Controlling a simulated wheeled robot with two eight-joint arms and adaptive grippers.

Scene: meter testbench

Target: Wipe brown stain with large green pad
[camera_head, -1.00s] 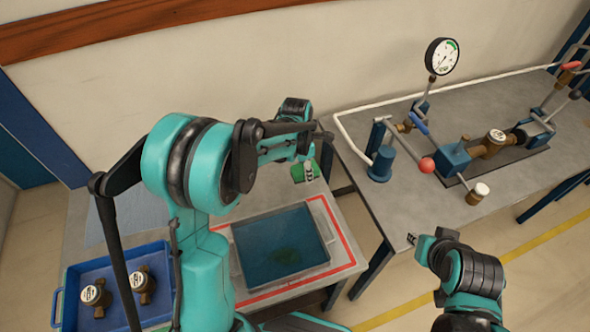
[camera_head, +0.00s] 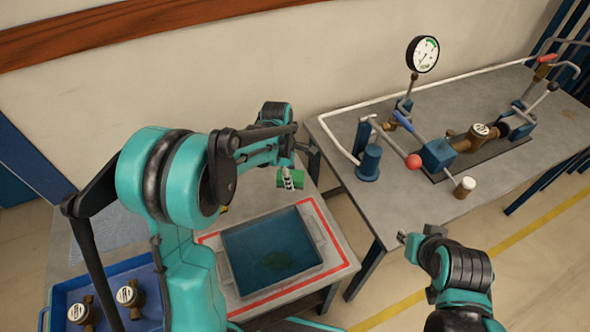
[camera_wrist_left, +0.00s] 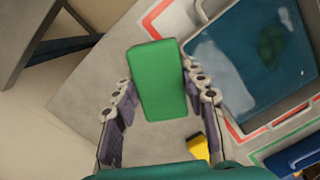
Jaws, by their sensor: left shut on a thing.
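The green pad (camera_head: 290,178) is between the fingers of my left gripper (camera_head: 289,179), at the back of the small table behind the tray. In the left wrist view the pad (camera_wrist_left: 157,80) is a plain green block, with a finger along each long side. Whether it is clear of the tabletop is hard to tell. The stain (camera_head: 277,261) is a dark greenish-brown patch in the blue tray, also seen in the left wrist view (camera_wrist_left: 272,45). My right gripper (camera_head: 403,237) is away at the right, in front of the bench, and holds nothing visible.
The tray (camera_head: 227,268) sits inside a red outline (camera_head: 345,256) on the table. A yellow object (camera_wrist_left: 199,147) lies near the left gripper. A blue bin (camera_head: 60,290) with brass meters is at left. The metal bench (camera_head: 385,205) with gauge and fittings is at right.

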